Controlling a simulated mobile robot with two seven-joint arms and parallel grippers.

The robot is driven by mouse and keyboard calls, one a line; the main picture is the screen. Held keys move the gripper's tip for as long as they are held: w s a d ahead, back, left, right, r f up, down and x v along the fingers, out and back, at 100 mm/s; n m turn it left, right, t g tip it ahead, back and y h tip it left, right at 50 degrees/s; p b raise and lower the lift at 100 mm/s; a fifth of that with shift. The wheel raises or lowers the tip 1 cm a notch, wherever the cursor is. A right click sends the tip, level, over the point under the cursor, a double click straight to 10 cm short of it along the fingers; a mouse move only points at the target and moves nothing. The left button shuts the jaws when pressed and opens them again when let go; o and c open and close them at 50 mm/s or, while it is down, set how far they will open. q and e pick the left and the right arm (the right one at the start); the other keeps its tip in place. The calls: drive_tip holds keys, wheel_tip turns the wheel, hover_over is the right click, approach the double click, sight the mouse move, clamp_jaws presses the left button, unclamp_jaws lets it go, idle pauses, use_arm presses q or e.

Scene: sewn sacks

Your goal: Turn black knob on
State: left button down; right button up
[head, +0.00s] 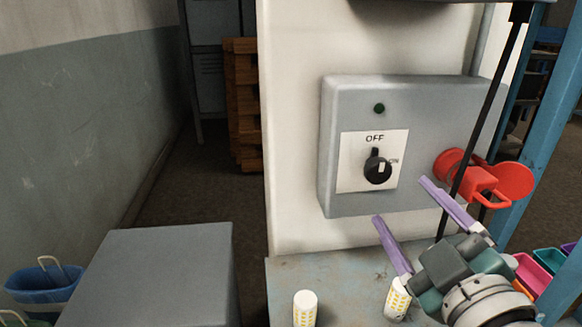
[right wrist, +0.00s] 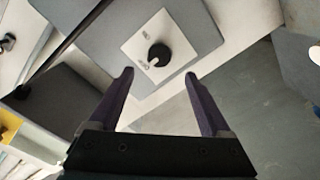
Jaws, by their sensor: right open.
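The black knob (head: 378,170) sits on a white plate (head: 350,178) on a grey wall box (head: 335,120). The plate reads OFF above the knob and ON at its right. A narrow black tip sticks up toward OFF, and a pale mark on the knob lies toward ON; I cannot tell its exact setting. A dark green lamp (head: 379,108) is above. My right gripper (head: 403,200) is open and empty, below and in front of the knob. In the right wrist view the knob (right wrist: 159,55) shows beyond and between the open fingertips (right wrist: 158,75). My left gripper is out of view.
A red handle (head: 478,182) juts from the box's right side. A black bar (head: 490,110) slants past the box's right part. White and yellow cups (head: 305,308) stand on the worn ledge (head: 345,275) below. A grey box top (head: 150,270) is at left.

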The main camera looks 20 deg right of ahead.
sight(380, 174)
drive_tip(key=x, duration=0.8)
drive_tip(key=shift+w, duration=0.35)
clamp_jaws()
